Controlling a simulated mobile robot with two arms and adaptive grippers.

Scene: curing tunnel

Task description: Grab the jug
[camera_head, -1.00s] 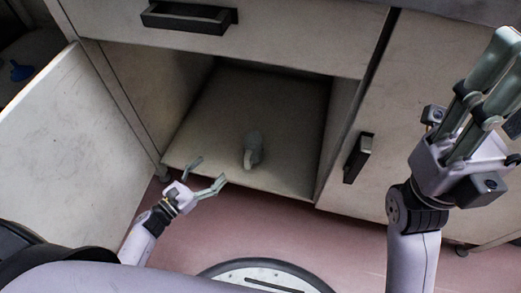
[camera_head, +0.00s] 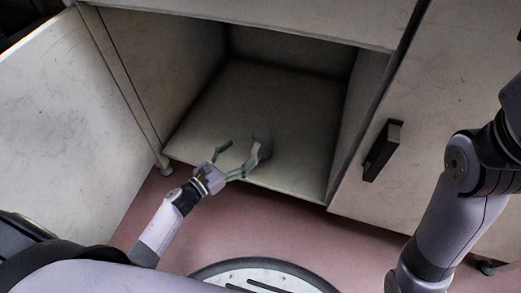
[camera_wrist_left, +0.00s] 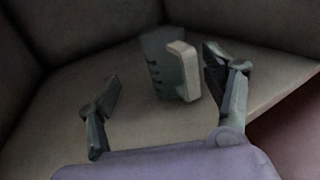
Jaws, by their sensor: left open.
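The jug (camera_wrist_left: 160,62) is a small grey-green vessel with a pale handle. It stands on the floor of the open cabinet, near its front edge. In the head view the jug (camera_head: 265,134) is mostly hidden behind a finger of my left gripper (camera_head: 241,146). My left gripper is open and reaches in over the cabinet's front edge. In the left wrist view the jug shows ahead of the spread fingers of the left gripper (camera_wrist_left: 162,66), closer to the right finger. Whether a finger touches it I cannot tell. My right gripper is out of view.
The cabinet floor (camera_head: 300,105) is otherwise bare, with side walls close on both sides. An open door (camera_head: 70,120) stands at the left. A closed door with a black handle (camera_head: 382,150) is at the right. A round whitish object (camera_head: 262,275) lies on the reddish floor.

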